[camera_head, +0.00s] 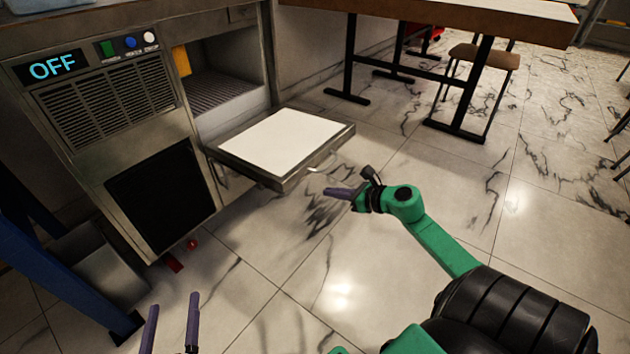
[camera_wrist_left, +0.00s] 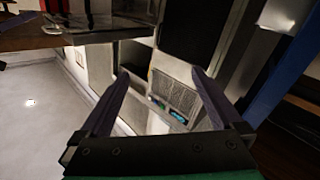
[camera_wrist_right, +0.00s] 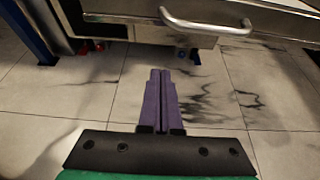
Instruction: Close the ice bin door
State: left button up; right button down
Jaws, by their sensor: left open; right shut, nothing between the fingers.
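The ice bin door (camera_head: 283,143) hangs open, folded out level from the ice machine (camera_head: 107,98), with its white inner panel facing up. Behind it the bin opening (camera_head: 222,84) shows a dark ribbed surface. My right gripper (camera_head: 328,190) is shut and empty, beside the door's outer right corner and apart from it. In the right wrist view, its closed fingers (camera_wrist_right: 160,72) point below the door's curved metal handle (camera_wrist_right: 205,24). My left gripper (camera_head: 174,302) is open and empty, low in front of the machine; its spread fingers also show in the left wrist view (camera_wrist_left: 160,75).
The machine's panel has an OFF display (camera_head: 50,67) and several buttons. A blue post (camera_head: 50,265) stands at the left. A table (camera_head: 440,14) and a chair (camera_head: 484,55) stand behind. The tiled floor (camera_head: 300,270) right of the machine is clear.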

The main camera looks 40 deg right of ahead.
pick_arm(q)
jog(key=w+a+r+t+h+b, duration=0.1)
jog(key=r+t, duration=0.3)
jog(key=r, duration=0.8)
jog(key=w+a+r+m+t+h+b, duration=0.1)
jog(key=w+r+t, duration=0.1)
jog(key=r, duration=1)
jog(key=shift+w+a+r+m+t+h, duration=0.2)
jog(key=shift+a+m+t+h, duration=0.15)
jog(key=shift+t, duration=0.55)
pick_arm(e)
jog(key=w+a+r, duration=0.1)
jog(key=w, duration=0.5)
jog(key=shift+a+r, duration=0.25)
jog(key=shift+a, duration=0.1)
jog(key=shift+r, duration=0.1)
